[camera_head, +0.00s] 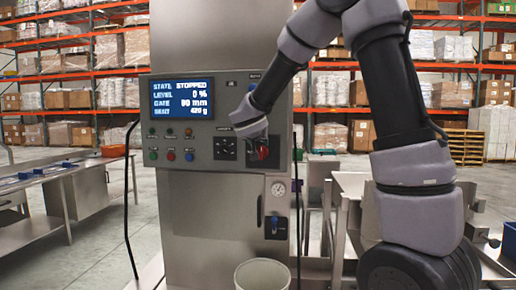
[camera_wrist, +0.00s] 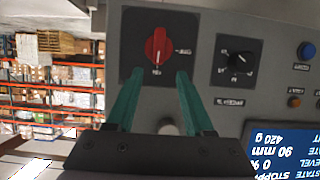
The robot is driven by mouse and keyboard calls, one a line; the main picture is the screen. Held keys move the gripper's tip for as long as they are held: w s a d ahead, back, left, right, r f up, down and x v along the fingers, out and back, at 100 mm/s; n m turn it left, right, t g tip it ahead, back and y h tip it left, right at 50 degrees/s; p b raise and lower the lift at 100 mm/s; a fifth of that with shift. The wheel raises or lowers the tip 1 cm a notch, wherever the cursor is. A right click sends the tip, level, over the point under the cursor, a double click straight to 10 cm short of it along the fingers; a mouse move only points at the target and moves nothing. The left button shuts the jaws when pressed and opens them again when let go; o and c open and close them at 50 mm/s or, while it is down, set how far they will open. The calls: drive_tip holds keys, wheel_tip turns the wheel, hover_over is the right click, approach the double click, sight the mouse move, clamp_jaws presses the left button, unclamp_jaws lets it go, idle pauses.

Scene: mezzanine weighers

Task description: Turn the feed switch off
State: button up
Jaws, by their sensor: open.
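A red rotary switch (camera_wrist: 158,46) sits on a dark square plate on the grey control panel (camera_head: 205,125). In the wrist view, which is upside down, its pale pointer mark faces the picture's bottom; labels stand below and to its right, too small to read surely. In the head view the red switch (camera_head: 263,153) is partly covered by my arm's end. My gripper (camera_wrist: 160,73) is open, its two green fingers on either side of the switch's lower part in the picture, apparently not gripping it. In the head view my gripper (camera_head: 256,133) is at the panel's right, its fingertips unclear.
A black knob (camera_wrist: 238,62) is beside the red switch. A blue screen (camera_head: 183,98) reads STOPPED and level 0 %. Several small buttons sit below it. A gauge (camera_head: 278,189) and a white bin (camera_head: 262,274) are lower down. A steel table (camera_head: 65,170) stands left.

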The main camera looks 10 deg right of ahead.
sight(261, 147)
drive_tip(key=x, duration=0.6)
drive_tip(key=shift+w+d, duration=0.1)
drive_tip(key=shift+d, duration=0.1)
drive_tip(key=shift+c, duration=0.3)
clamp_jaws()
